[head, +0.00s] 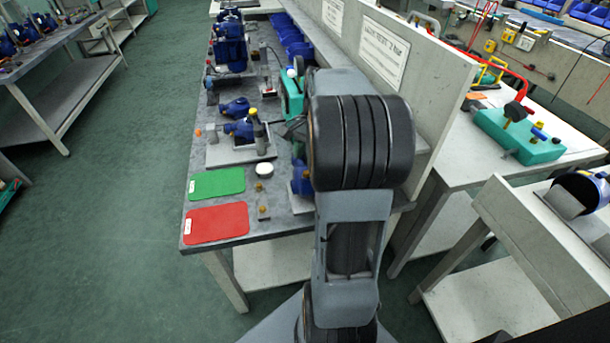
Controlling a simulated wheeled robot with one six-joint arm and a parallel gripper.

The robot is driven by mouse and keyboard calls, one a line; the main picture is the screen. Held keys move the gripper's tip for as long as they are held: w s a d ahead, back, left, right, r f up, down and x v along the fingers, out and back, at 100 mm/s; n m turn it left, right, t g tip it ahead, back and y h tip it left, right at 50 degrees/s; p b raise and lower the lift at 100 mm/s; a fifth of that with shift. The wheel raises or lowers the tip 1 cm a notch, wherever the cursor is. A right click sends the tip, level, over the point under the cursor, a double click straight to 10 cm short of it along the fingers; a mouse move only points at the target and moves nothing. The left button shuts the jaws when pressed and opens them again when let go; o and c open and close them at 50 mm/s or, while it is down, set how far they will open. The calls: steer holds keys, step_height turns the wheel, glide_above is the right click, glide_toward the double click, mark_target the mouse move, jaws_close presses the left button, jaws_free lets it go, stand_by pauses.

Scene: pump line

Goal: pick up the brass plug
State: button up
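Two small brass-coloured pieces stand near the front of the grey bench: one (259,186) beside the green mat, and one (262,210) beside the red mat. I cannot tell from their size which of them is the brass plug. My arm rises across the middle of the head view and hides part of the bench. The dark end of my gripper (291,128) shows only partly, left of the big black joint, close to a grey-and-yellow upright part. Its fingers are too small and covered to read. The brass-coloured pieces lie nearer the front of the bench than it.
A green mat (216,183) and a red mat (216,223) lie at the bench's front left. A white round piece (264,170) and blue pump parts (238,128) on a grey plate stand behind. A signed partition (430,60) runs along the right. Open floor is left.

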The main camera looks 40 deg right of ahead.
mark_target(306, 172)
steer(key=shift+b+x, duration=0.3)
steer(key=shift+x, duration=1.6)
jaws_close()
steer(key=shift+r, duration=0.1)
steer(key=shift+r, duration=0.6)
steer(key=w+a+r+p, duration=0.3)
steer(key=w+a+r, duration=0.5)
steer(key=w+r, duration=0.3)
steer(key=shift+w+r+p, duration=0.3)
